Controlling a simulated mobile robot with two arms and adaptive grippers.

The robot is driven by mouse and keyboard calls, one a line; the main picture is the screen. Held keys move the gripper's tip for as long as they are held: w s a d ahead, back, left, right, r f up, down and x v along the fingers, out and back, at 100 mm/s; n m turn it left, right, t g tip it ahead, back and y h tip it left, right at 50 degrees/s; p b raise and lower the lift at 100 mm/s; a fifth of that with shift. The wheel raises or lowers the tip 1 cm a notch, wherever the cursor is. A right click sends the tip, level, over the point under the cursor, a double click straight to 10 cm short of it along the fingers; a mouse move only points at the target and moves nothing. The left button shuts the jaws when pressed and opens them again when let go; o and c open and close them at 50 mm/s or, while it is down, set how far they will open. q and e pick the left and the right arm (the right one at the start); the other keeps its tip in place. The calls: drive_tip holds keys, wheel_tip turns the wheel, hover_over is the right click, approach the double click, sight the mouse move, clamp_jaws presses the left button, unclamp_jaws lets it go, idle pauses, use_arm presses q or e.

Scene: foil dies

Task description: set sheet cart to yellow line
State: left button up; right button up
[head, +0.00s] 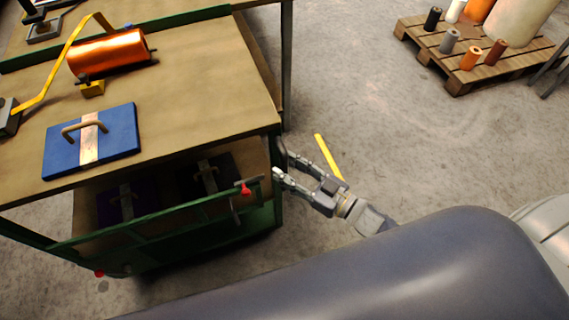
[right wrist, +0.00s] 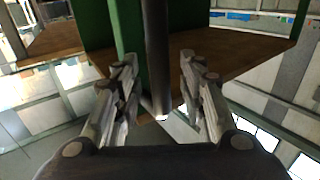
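The green-framed cart (head: 262,214) stands at the lower left in the head view, with dark dies with pale bands (head: 207,174) on its shelf under the wooden top. My right gripper (head: 281,163) is at the cart's right corner. In the right wrist view, its fingers (right wrist: 160,90) are apart, with a dark upright bar (right wrist: 156,55) between them and gaps on both sides. A green post (right wrist: 127,35) stands just left of the bar. The yellow line (head: 329,157) lies on the floor just beyond my right gripper. My left gripper is not in view.
On the wooden top (head: 200,110) are a blue die (head: 62,155) with a handle and a copper foil roll (head: 110,52). A pallet (head: 462,82) with rolls stands at the upper right. The concrete floor between is clear.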

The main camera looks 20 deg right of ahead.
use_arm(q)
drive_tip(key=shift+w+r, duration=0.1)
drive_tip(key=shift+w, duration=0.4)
use_arm(e)
drive_tip(key=shift+x, duration=0.9)
drive_tip(key=shift+s, duration=0.1)
clamp_jaws()
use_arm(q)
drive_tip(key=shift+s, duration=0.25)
use_arm(e)
drive_tip(key=shift+d, duration=0.1)
